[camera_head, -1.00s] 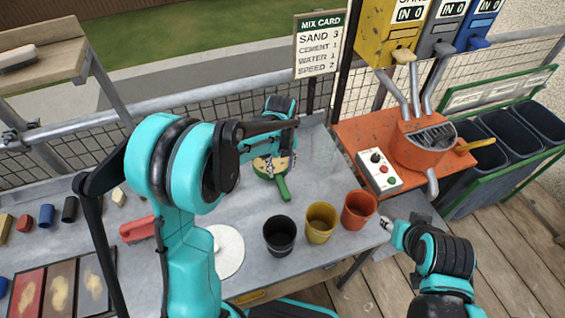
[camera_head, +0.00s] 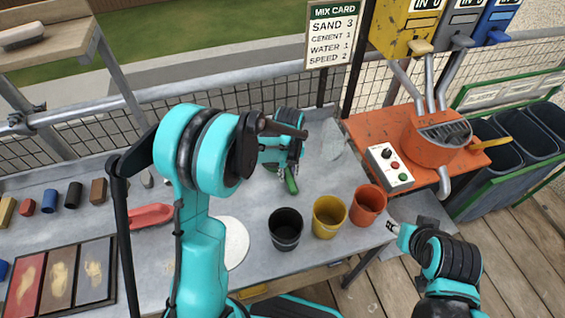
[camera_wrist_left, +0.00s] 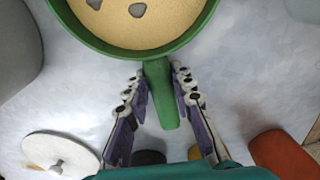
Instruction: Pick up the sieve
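The sieve is a green round pan (camera_wrist_left: 185,45) holding sand and a few grey stones, with a green handle (camera_wrist_left: 162,98). In the head view only its handle (camera_head: 291,183) shows clearly; my left arm hides most of the pan. My left gripper (camera_wrist_left: 160,72) is open, with one finger on each side of the handle near where it joins the pan. I cannot tell whether the fingers touch it. In the head view the left gripper (camera_head: 288,172) is low over the table. My right gripper (camera_head: 396,230) is beyond the table's right edge; its fingers are too small to read.
Black (camera_head: 286,230), yellow (camera_head: 328,217) and orange (camera_head: 368,205) buckets stand in front of the sieve. A white disc (camera_head: 233,243) and a red tool (camera_head: 150,216) lie left. An orange mixer (camera_head: 436,140) with a control box (camera_head: 388,167) stands right.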

